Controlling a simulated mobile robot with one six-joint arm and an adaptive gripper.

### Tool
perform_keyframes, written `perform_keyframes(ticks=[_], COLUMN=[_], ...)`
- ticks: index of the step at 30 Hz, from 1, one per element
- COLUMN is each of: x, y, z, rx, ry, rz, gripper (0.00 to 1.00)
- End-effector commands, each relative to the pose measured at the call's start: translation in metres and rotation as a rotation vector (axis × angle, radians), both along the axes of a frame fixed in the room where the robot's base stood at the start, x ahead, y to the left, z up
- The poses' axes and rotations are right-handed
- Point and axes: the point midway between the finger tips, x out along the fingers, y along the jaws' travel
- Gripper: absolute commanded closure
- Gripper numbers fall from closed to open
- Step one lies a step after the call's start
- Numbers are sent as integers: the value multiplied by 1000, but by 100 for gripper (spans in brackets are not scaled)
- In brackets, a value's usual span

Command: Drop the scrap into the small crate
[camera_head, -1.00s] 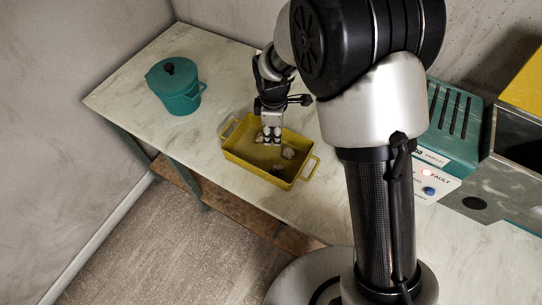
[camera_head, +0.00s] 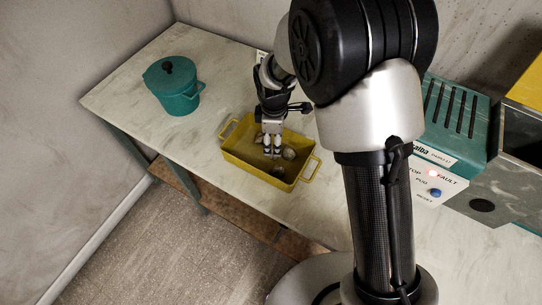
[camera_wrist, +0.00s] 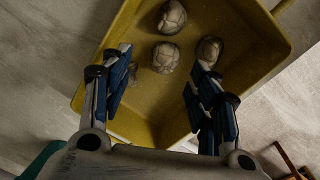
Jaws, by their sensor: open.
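The small crate (camera_head: 240,163) is a yellow open tray with a handle at each end, on the pale worktop. Several greyish, rounded clay lumps lie in it, including one lump (camera_wrist: 172,17) near the far wall, one (camera_wrist: 166,57) closer to my fingers and one (camera_wrist: 208,52) at the right; a lump (camera_head: 288,153) also shows in the head view. My gripper (camera_head: 272,154) points down over the crate's inside. In the wrist view its fingers (camera_wrist: 160,68) are spread apart and hold nothing. A lump shows beyond the gap; whether it touches the fingers I cannot tell.
A teal lidded pot (camera_head: 174,88) stands to the left on the worktop (camera_head: 130,82). A teal and grey machine (camera_head: 447,125) with a lit red light and buttons stands at the right. The worktop between pot and crate is clear.

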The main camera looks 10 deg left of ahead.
Motion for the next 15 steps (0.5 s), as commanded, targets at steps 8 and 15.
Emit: perform_keyframes(ticks=[8,15], x=[0,-1], y=[0,0], z=[1,30], rx=[0,2], ry=[0,-4], rz=[0,0], gripper=[43,43])
